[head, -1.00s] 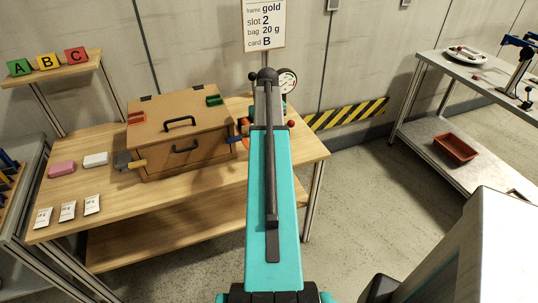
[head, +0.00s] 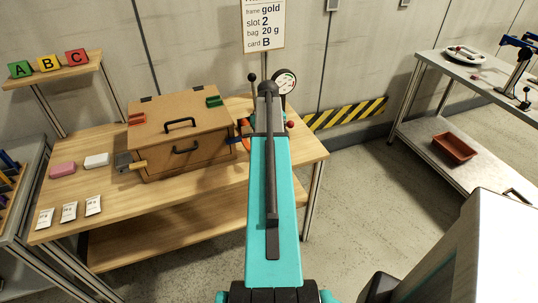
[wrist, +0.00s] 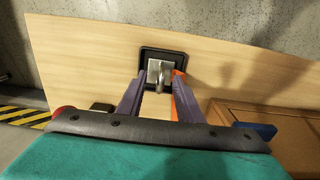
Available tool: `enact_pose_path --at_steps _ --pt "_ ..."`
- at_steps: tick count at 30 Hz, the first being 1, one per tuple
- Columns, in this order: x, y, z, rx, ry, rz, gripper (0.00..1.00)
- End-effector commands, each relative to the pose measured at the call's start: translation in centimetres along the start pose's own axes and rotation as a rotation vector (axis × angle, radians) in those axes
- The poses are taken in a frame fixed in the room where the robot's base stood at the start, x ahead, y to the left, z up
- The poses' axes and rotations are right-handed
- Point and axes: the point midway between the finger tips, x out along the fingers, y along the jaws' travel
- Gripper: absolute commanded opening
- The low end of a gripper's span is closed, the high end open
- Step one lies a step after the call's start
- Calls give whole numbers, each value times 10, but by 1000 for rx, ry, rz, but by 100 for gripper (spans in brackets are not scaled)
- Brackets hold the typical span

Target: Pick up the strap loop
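An orange band (wrist: 179,84), which looks like part of the strap loop, shows in the wrist view along the inner side of the right finger. An orange curve (head: 244,142) also shows in the head view at the left edge of my arm, mostly hidden. My gripper (wrist: 158,84) has its two purple fingers apart, over the tabletop. A metal bracket (wrist: 159,73) on a black base plate shows between and beyond the fingertips. I cannot tell whether the right finger touches the orange band.
A brown box (head: 180,130) with a black handle stands on the wooden table (head: 215,185) left of my arm. A round gauge (head: 285,81) is behind my arm. A blue piece (wrist: 254,130) sticks out by the box. Bare tabletop lies around the bracket.

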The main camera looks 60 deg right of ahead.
Motion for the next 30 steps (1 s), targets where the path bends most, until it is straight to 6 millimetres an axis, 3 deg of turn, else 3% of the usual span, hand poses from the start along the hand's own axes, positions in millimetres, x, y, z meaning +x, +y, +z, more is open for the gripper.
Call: enact_pose_path --at_steps 9,26,30 --pt "22 0 0 -1 0 0 33" --pt "23 -1 0 -2 0 0 33" --pt "23 -1 0 -2 0 0 13"
